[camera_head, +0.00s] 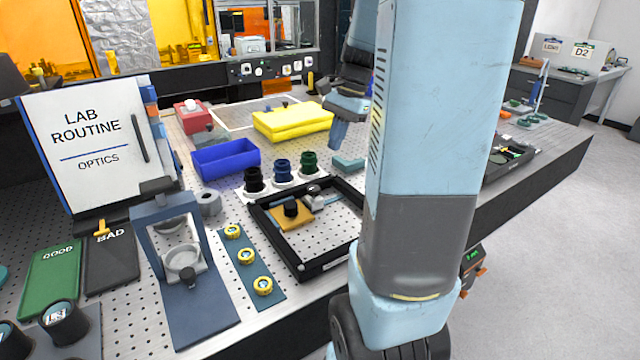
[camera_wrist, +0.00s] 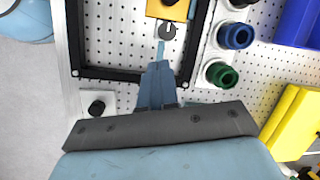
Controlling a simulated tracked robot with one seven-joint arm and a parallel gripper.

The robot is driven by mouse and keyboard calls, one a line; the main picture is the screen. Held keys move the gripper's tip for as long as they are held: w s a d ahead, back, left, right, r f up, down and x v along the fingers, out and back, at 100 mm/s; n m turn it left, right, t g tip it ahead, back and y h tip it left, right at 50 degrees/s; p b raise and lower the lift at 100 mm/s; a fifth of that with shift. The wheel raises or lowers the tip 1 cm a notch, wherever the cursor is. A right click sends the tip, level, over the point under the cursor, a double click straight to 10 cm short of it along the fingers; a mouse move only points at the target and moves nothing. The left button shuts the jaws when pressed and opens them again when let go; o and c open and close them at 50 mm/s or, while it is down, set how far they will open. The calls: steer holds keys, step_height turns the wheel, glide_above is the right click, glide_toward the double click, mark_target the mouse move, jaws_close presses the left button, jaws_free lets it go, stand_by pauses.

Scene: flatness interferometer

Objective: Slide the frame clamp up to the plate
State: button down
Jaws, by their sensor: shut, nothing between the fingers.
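The black rectangular frame (camera_head: 262,222) lies on the perforated table; its rails also show in the wrist view (camera_wrist: 110,74). The yellow-orange plate (camera_head: 284,222) with a black knob sits inside the frame; its edge shows at the top of the wrist view (camera_wrist: 160,11). The grey frame clamp (camera_head: 319,201), with a round knob, sits just right of the plate. In the wrist view its dark round top (camera_wrist: 167,32) is close to the plate's edge; contact cannot be told. My gripper (camera_head: 336,145) is shut and empty, its fingertips (camera_wrist: 158,65) beside the clamp in the wrist view.
Black, blue and green knobbed mounts (camera_head: 282,171) stand behind the frame. A blue bin (camera_head: 226,158) and yellow pads (camera_head: 293,123) lie farther back. A blue strip with yellow-rimmed rings (camera_head: 248,266) and a blue stand (camera_head: 180,240) are left of the frame. My arm hides the frame's right end.

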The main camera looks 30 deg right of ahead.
mark_target(313, 202)
steer(key=w+d+f+m+y, duration=0.1)
steer(key=w+d+f+m, duration=0.1)
steer(key=d+f+m, duration=0.4)
steer(key=a+f, duration=0.1)
steer(key=f, duration=0.1)
steer(key=a+f+n, duration=0.1)
steer(key=f, duration=0.2)
steer(key=a+f+n, duration=0.1)
steer(key=f, duration=0.2)
steer(key=shift+w+f+g, duration=0.1)
steer(key=shift+f+g, duration=0.1)
steer(key=shift+g, duration=0.2)
steer(key=shift+a+r, duration=0.2)
steer(key=shift+a, duration=1.75)
steer(key=shift+a, duration=0.75)
